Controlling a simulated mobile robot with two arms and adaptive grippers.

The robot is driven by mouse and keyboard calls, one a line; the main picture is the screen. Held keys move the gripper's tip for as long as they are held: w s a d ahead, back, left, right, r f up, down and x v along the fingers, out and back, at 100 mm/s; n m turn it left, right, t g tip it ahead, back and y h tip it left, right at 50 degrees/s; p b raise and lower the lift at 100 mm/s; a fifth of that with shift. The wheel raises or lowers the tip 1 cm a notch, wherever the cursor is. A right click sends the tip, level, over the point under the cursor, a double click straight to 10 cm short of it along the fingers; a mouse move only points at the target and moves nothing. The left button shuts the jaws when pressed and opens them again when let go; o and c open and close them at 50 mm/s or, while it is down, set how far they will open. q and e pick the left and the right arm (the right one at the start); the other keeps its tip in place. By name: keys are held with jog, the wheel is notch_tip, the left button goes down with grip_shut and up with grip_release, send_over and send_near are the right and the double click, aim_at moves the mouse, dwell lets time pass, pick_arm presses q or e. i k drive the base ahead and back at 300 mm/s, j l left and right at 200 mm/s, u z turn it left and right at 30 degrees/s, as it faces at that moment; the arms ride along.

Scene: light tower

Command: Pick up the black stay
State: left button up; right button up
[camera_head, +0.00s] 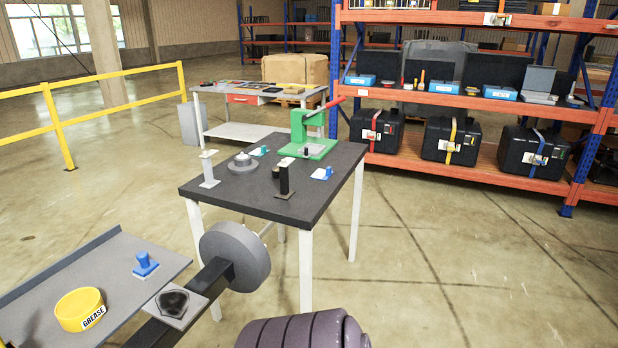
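The black stay (284,182) appears to be the black upright post on the dark-topped table (235,192). It stands near the table's front edge, with a pale piece at its top.
A green press (316,149) with a red handle, a grey round part (242,164) and a blue-white piece (322,173) share the table. A grey disc (238,254) on a black beam and a tray holding a yellow grease tub (75,304) stand in front.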

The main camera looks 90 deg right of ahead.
aim_at(285, 193)
jog(key=l+z, duration=0.1)
jog(key=z, duration=2.5)
jog(key=i+l+u, duration=0.1)
jog(key=i+l, duration=0.2)
jog(key=i+l+u, duration=0.1)
jog(key=i+l, duration=0.2)
jog(key=l, duration=0.15)
jog(key=i+l+u, duration=0.1)
jog(key=i+l, duration=0.15)
jog(key=i+l+u, duration=0.1)
jog(key=i+l, duration=0.15)
jog(key=l, duration=0.3)
jog(key=i+l+u, duration=0.15)
jog(key=l, duration=0.3)
jog(key=i, duration=0.1)
